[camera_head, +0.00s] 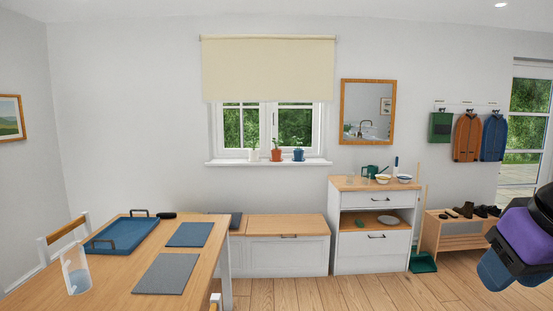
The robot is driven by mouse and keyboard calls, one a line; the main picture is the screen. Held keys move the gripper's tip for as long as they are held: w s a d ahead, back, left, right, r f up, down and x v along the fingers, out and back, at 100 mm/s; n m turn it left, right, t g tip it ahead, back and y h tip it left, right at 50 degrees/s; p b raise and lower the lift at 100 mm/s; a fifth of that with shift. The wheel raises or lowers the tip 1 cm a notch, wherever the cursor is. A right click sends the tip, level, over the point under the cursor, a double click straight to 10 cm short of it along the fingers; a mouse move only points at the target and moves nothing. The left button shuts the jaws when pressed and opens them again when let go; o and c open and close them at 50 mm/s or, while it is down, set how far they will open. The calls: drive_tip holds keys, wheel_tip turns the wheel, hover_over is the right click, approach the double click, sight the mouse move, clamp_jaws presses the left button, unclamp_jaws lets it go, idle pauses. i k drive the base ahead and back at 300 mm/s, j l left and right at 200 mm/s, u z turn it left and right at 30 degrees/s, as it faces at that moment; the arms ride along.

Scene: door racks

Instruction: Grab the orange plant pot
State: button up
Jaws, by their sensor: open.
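The orange plant pot (276,155) stands upright on the white window sill (225,162) at the middle of the back wall, with a small plant in it. A white pot (254,155) stands to its left and a blue pot (298,155) to its right, each with a plant. My gripper (502,275) shows at the right edge, purple and blue, partly cut off by the frame. It is open, far from the sill and nearer to the camera. I see nothing held in it.
A wooden table (213,262) with a blue tray (125,236), mats and a clear jug (75,271) fills the left front. A low white bench (290,252) stands below the window, with a white cabinet (370,251) right of it. Floor (330,292) is free in front.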

sight(275, 153)
drive_tip(key=i+l+z, duration=0.1)
drive_tip(key=i+l, duration=0.15)
drive_tip(key=i, duration=0.2)
drive_tip(key=i+l, duration=0.2)
drive_tip(key=i, duration=1.1)
drive_tip(key=i+l+u, duration=0.1)
drive_tip(key=i, duration=0.8)
drive_tip(key=i+u, duration=0.1)
drive_tip(key=i, duration=0.5)
drive_tip(key=i+l+u, duration=0.15)
drive_tip(key=i, duration=0.4)
drive_tip(key=i+l+u, duration=0.1)
drive_tip(key=i, duration=0.5)
drive_tip(key=i+j, duration=0.25)
drive_tip(key=i, duration=0.25)
drive_tip(key=i+j+z, duration=0.15)
drive_tip(key=i, duration=0.35)
drive_tip(key=i+j, duration=0.4)
drive_tip(key=i+j+z, duration=0.2)
drive_tip(key=i+j, duration=0.05)
drive_tip(key=i, duration=0.1)
